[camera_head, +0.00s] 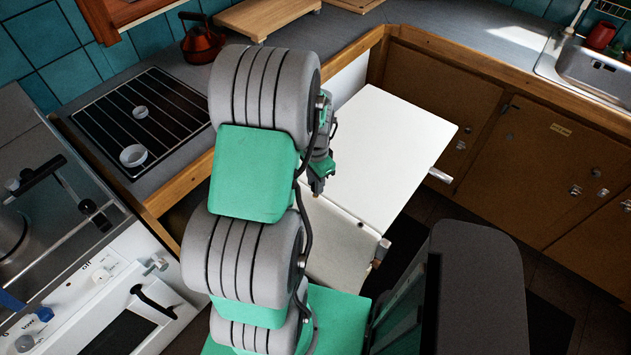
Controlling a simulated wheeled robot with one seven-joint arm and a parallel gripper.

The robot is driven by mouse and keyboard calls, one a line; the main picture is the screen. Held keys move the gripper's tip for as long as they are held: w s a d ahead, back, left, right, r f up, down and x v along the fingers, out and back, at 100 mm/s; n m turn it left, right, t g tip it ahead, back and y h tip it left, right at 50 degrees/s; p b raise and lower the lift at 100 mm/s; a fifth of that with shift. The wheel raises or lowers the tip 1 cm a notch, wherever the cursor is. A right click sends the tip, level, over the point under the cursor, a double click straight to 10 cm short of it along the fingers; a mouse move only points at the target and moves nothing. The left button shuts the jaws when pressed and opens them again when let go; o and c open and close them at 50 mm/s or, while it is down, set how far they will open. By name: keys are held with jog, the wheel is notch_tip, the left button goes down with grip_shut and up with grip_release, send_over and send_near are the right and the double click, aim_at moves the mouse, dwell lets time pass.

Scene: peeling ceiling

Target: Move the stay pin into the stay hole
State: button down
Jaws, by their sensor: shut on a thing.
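My gripper (318,186) is right of my arm, pointing down, by the left edge of a white panel (390,140). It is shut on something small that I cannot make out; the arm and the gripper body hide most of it. I cannot identify the stay pin or the stay hole in this view. I cannot tell whether the gripper touches the panel.
A wooden-edged counter (440,35) runs along the back, with a red kettle (202,40). A rack (140,115) and a white stove (110,290) are left. Brown cupboards (540,160) and a sink (590,75) are right. A dark chair-like object (480,290) stands front right.

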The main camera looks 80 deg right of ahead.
jog(key=shift+f, duration=0.2)
jog(key=shift+f+b, duration=1.2)
jog(key=shift+f, duration=0.2)
jog(key=c, duration=1.1)
grip_release()
notch_tip(320, 180, up, 12)
jog(key=shift+f+p, duration=0.1)
jog(key=shift+p, duration=0.85)
